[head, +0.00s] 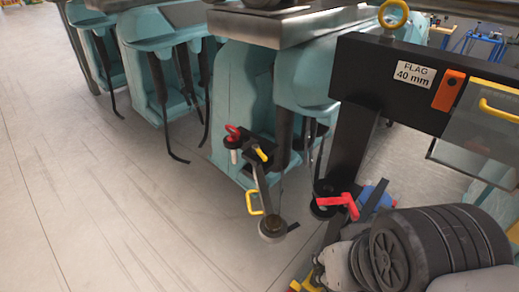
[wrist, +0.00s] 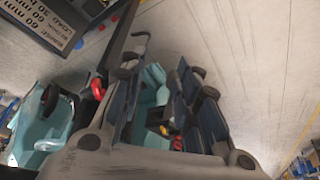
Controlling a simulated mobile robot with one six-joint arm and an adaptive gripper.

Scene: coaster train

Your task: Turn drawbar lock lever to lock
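A dark drawbar (head: 259,188) with a yellow loop handle (head: 254,203) hangs at a teal coaster car in the head view. A red lever (head: 232,132) is at its upper end. Another red lever (head: 338,202) sits low on a black post; I cannot tell which one is the drawbar lock. In the wrist view a red part (wrist: 97,87) shows left of my gripper (wrist: 162,55), and another red bit (wrist: 177,142) shows between its fingers. The fingers are apart, with teal bodywork and floor visible between them. I see nothing held.
Teal coaster cars (head: 240,95) line the top of the head view. A black beam (head: 365,65) with a "FLAG 40 mm" label and a yellow ring (head: 393,13) crosses the upper right, above my arm. The floor (head: 100,200) at left is clear.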

